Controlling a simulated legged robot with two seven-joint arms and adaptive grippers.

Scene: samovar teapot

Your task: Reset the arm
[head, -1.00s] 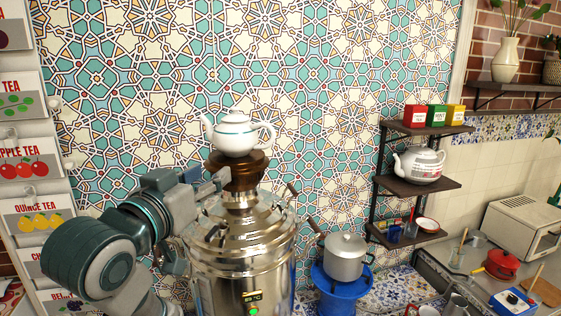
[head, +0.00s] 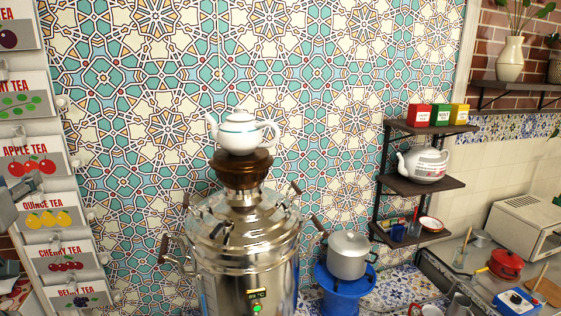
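A white teapot (head: 238,132) with a teal band sits upright on the brown top ring (head: 241,168) of the silver samovar (head: 243,245). The samovar stands in the lower middle of the head view, with a small lit display and green light on its front. A grey-teal piece of my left arm shows at the left edge, in front of the tea racks. Neither gripper's fingers are visible, and my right arm is out of the picture.
Tea racks (head: 60,218) line the left wall. Right of the samovar, a silver pot (head: 347,256) sits on a blue stand (head: 340,293). A dark shelf (head: 424,185) holds tins and another teapot (head: 423,164). A counter with a red pot (head: 505,265) lies at right.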

